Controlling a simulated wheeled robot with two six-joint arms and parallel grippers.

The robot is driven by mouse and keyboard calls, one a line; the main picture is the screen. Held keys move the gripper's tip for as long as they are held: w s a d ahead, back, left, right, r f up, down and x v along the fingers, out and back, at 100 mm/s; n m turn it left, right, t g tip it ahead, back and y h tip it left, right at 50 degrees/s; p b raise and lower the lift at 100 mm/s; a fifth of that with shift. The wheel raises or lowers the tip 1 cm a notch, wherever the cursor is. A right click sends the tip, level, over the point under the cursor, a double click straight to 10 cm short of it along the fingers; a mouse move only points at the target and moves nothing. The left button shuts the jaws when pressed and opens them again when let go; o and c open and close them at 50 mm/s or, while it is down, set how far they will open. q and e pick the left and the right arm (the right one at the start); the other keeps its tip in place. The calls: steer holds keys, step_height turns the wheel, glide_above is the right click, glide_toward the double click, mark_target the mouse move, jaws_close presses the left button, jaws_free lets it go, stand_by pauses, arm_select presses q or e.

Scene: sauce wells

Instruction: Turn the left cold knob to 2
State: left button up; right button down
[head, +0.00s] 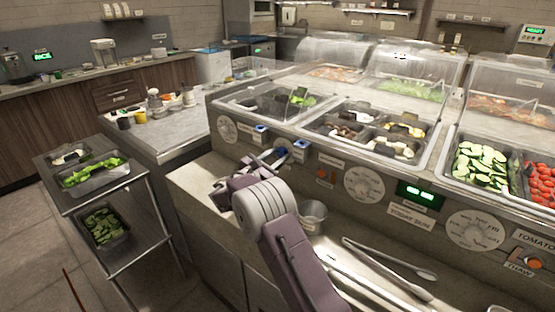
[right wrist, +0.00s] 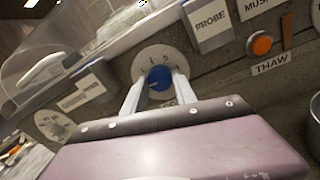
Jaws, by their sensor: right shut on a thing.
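The cold knob (right wrist: 159,78) is a blue knob on a round pale dial plate (right wrist: 152,57) on the counter's front panel. In the right wrist view a few marks show on the plate's upper part, too small to read surely, and the fingers cover its sides. Which mark the knob points to, I cannot tell. My right gripper (right wrist: 159,86) is shut on the knob, one finger on each side. In the head view my right gripper (head: 266,163) reaches the panel from below, near the left end of the counter. My left gripper is not in view.
Another round dial (head: 227,130) is left of the gripper. A PROBE label (right wrist: 210,22) and an orange button (right wrist: 261,45) over a THAW label sit to the right. A metal cup (head: 312,215) and tongs (head: 390,268) are on the ledge below.

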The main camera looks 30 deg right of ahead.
steer(key=m+b, duration=0.4)
steer(key=b, duration=0.1)
steer(key=m+b, duration=0.5)
steer(key=b, duration=0.1)
steer(key=m+b, duration=0.4)
steer(key=b, duration=0.2)
steer(key=shift+f+h, duration=0.35)
steer(key=shift+h, duration=0.05)
steer(key=shift+w+r+m+g+b, duration=0.15)
steer(key=shift+m+b, duration=0.45)
steer(key=shift+m, duration=0.5)
steer(key=shift+s+r+m+g+b, duration=0.15)
steer(key=shift+m+b, duration=0.45)
steer(key=shift+m, duration=0.5)
steer(key=shift+w, duration=0.1)
steer(key=c, duration=1)
jaws_free()
steer(key=shift+a, duration=0.1)
